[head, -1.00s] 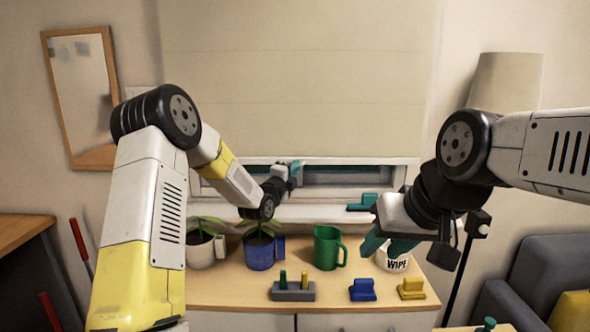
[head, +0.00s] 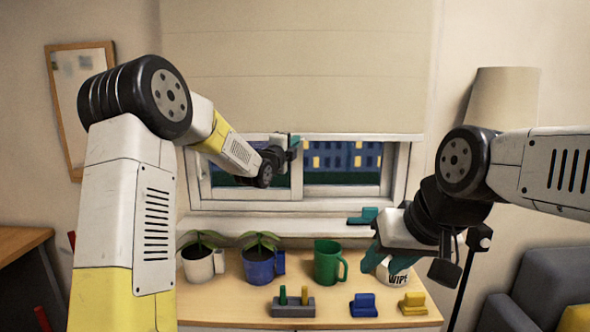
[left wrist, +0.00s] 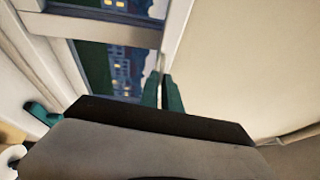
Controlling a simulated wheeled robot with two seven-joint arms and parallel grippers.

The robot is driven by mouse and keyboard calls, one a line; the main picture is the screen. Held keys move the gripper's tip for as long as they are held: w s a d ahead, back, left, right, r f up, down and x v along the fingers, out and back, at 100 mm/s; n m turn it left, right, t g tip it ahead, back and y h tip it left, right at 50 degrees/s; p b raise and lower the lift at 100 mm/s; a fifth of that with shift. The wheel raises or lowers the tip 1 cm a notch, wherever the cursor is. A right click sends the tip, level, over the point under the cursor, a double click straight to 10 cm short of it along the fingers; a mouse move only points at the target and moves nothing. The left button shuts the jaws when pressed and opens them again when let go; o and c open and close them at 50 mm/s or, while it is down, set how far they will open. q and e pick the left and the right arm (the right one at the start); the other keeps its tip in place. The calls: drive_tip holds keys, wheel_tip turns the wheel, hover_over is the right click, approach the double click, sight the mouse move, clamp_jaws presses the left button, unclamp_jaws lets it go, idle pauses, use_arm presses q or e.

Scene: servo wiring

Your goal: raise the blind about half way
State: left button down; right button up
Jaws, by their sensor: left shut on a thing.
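The beige blind (head: 300,60) covers the upper part of the window (head: 345,170), and its bottom edge hangs above the sill with the lower panes bare. My left gripper (head: 294,142) is at the blind's bottom edge, near its middle. In the left wrist view its two teal fingers (left wrist: 163,92) are close together on the edge of the blind (left wrist: 235,65). My right gripper (head: 385,255) is low on the right, in front of the white WIPE tub (head: 398,272); the gap between its fingers is not clear.
The sill (head: 270,227) has a teal item (head: 364,216) at its right. On the wooden cabinet top (head: 220,300) stand two potted plants, a green mug (head: 328,262), a grey holder (head: 292,307), a blue block (head: 363,306) and a yellow block (head: 412,304). A lamp (head: 500,95) stands at the right.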

use_arm(q)
wheel_tip(320, 180, up, 22)
drive_tip(key=shift+f, duration=0.1)
drive_tip(key=c, duration=1.6)
unclamp_jaws()
drive_tip(key=shift+o, duration=0.2)
drive_tip(key=v, duration=0.7)
drive_tip(key=shift+s+a, duration=0.2)
drive_tip(key=shift+s, duration=0.15)
drive_tip(key=shift+f, duration=0.1)
